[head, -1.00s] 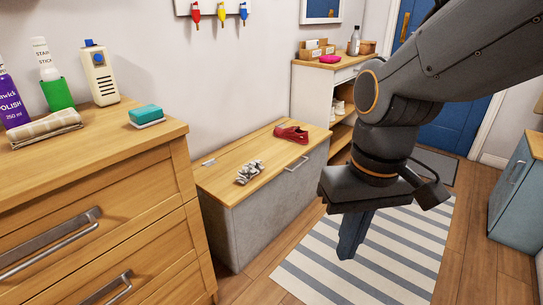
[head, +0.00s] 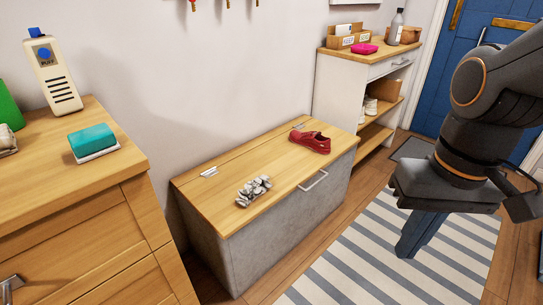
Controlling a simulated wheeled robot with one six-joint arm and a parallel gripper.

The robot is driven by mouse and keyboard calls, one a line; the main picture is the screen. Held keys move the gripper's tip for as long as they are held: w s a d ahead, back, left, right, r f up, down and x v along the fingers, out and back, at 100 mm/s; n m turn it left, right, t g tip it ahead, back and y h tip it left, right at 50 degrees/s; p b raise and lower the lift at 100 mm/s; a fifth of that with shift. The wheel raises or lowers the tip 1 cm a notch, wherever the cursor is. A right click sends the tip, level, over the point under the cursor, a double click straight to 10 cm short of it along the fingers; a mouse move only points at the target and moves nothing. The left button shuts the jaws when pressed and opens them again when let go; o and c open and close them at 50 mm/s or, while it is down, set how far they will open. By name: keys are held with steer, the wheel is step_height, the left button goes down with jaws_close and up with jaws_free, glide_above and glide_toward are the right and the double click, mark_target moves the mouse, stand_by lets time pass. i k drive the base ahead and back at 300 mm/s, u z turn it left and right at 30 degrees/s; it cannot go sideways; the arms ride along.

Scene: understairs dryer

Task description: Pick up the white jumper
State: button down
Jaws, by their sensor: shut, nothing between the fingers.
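I see no white jumper in the head view. My gripper (head: 418,236) hangs at the right of the head view, pointing down above the striped rug (head: 377,258). Its fingers are shut with nothing between them. It is apart from all the furniture.
A wooden drawer unit (head: 95,235) fills the left. A shelf unit (head: 340,88) and blue door (head: 462,70) stand behind. The rug is clear.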

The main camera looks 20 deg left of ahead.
mark_target(253, 188)
steer(key=u, duration=0.3)
steer(key=i, duration=0.6)
steer(key=u, duration=0.95)
steer(key=i, duration=0.35)
steer(key=u, duration=0.3)
